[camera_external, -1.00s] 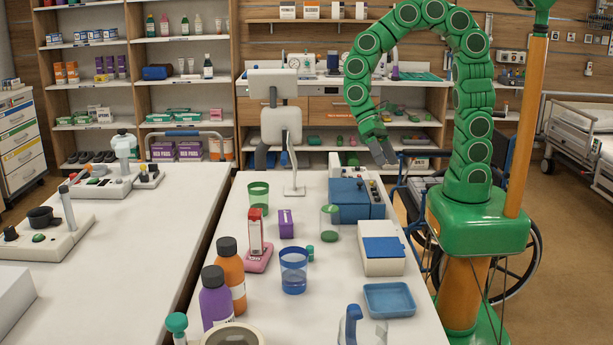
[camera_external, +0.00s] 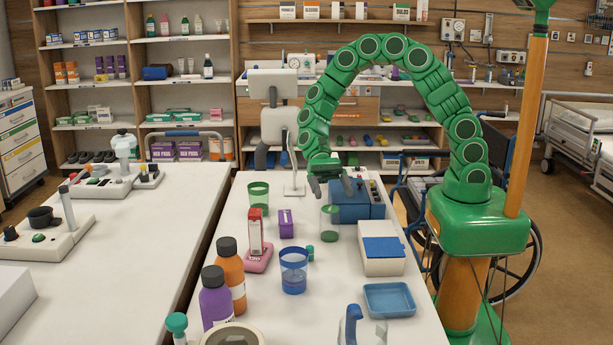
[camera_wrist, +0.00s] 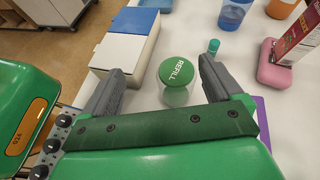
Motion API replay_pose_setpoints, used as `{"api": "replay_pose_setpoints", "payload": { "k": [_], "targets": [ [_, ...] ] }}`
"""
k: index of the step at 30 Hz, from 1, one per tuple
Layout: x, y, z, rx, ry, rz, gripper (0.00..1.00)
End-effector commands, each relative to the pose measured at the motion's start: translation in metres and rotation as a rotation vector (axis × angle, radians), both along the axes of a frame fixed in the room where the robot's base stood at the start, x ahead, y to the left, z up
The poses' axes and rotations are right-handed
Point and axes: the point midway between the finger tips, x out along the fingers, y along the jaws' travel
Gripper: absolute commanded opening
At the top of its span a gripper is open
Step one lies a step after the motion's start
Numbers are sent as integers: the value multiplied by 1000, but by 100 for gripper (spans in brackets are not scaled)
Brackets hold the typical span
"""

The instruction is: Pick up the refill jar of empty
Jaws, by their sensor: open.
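The refill jar (camera_external: 330,222) is a small clear jar, apparently upright on the right-hand table, with green showing at its lower part in the external view. In the wrist view the jar (camera_wrist: 176,80) shows a round green face marked REFILL, with a clear body below it. My gripper (camera_external: 332,188) is over the table, just above and behind the jar in the external view. In the wrist view my gripper (camera_wrist: 160,72) has its fingers spread wide and empty. The jar appears between them, with space on both sides.
A white box with a blue lid (camera_external: 382,250) and a blue machine (camera_external: 352,203) stand close by. A small green-capped item (camera_external: 310,252), a blue cup (camera_external: 293,270), a purple box (camera_external: 286,224), a pink-based stand (camera_external: 257,258) and a green cup (camera_external: 258,195) are left of the jar.

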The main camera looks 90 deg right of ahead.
Motion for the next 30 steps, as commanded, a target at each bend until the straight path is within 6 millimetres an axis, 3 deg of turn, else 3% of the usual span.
{"api": "replay_pose_setpoints", "payload": {
  "k": [6, 11, 23, 30],
  "targets": [
    [17, -3, -17, 24, 64, -70, 93],
    [20, -2, -22, 29, 79, -83, 93],
    [13, 24, -34, 29, 79, -83, 93],
    [5, 50, -47, 31, 82, -80, 93]
  ]
}}
